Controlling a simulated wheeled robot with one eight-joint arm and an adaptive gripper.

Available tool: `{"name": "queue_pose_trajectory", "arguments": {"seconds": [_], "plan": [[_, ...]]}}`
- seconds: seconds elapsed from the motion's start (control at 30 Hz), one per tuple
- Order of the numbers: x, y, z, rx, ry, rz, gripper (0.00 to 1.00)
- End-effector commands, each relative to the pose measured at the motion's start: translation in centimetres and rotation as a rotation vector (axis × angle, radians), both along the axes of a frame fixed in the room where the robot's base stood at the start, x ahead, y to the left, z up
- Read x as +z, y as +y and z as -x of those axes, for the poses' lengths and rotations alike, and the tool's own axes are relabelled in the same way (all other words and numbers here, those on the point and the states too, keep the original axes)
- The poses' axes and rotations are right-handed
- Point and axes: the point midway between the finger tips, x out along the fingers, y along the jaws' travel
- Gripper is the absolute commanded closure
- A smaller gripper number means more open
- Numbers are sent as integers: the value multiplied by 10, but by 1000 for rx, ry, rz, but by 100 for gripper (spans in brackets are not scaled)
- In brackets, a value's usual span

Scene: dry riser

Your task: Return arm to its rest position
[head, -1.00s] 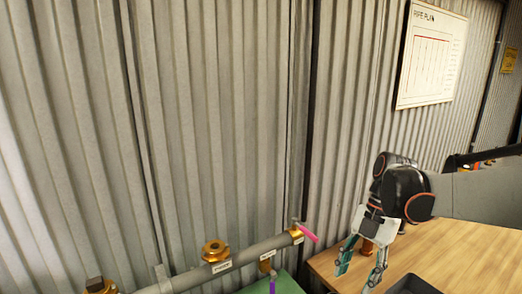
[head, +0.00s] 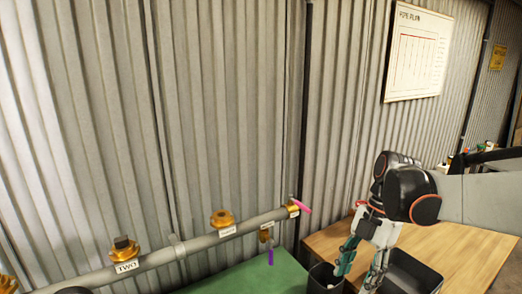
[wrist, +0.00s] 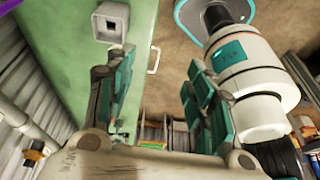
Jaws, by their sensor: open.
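My gripper (head: 358,274) hangs fingers-down at the right of the head view, in front of the wooden table top. Its two teal-padded fingers are apart with nothing visible between them. In the wrist view my gripper (wrist: 160,80) also shows both fingers spread and an empty gap. My dark arm joints and grey forearm reach in from the right edge. In the head view the fingertips are beside a dark round container (head: 318,276) and a black tray (head: 425,269); I cannot tell whether they touch either.
A grey pipe (head: 195,244) with brass fittings, labels and a pink-handled valve (head: 302,206) runs along the corrugated wall. A green surface (head: 245,277) lies below it. The wooden table (head: 465,238) has bare room at right. A pipe plan board (head: 418,50) hangs above.

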Motion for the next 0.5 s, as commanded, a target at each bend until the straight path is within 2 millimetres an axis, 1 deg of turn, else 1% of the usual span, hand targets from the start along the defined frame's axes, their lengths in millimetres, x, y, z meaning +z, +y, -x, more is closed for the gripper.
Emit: {"name": "queue_pose_trajectory", "arguments": {"seconds": [0.27, 0.37, 0.47, 0.5], "plan": [[-7, 6, 16, -274, -33, 85, 51], [-11, 7, 25, -422, -54, 117, 51], [-18, 10, 36, -620, -87, 145, 51], [-21, 11, 42, -713, -103, 153, 51]]}}
